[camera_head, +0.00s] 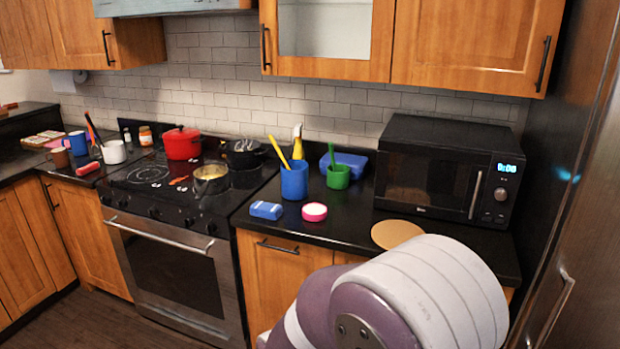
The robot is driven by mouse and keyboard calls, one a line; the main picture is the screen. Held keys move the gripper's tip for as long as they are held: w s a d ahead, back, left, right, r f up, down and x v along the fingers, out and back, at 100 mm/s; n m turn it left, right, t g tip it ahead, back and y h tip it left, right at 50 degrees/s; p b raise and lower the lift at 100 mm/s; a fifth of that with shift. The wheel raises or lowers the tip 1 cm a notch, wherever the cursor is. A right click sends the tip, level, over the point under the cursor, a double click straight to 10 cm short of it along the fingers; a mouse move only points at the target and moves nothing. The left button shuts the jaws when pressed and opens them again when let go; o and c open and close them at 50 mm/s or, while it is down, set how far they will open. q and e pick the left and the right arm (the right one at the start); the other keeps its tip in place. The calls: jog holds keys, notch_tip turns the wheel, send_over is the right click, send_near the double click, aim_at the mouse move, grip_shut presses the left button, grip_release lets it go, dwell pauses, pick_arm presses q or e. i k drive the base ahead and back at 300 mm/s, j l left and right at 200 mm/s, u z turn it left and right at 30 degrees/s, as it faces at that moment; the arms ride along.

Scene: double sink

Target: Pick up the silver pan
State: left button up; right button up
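A small silver pan (211,179) sits on the front right part of the black stovetop (146,190). It looks yellowish inside; whether that is contents or a reflection I cannot tell. A red pot (182,143) stands behind it to the left, and a dark lidded pot (243,153) stands behind it to the right. A large white and purple part of my own arm fills the lower right of the view, well apart from the pan. Neither of my grippers is in view.
Right of the stove, the dark counter holds a blue cup (294,180), a green cup (338,176), a blue block-like item (266,210), a pink-and-white round item (314,211) and a black microwave (446,173). The oven handle (160,233) juts forward. Mugs stand left of the stove.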

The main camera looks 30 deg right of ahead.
aim_at(208, 180)
jog(key=z, duration=0.55)
jog(key=i+j+z, duration=0.35)
jog(key=i+j, duration=0.4)
jog(key=i, duration=0.5)
jog(key=i+j+z, duration=0.3)
jog(key=i+j, duration=0.75)
jog(key=i, duration=0.1)
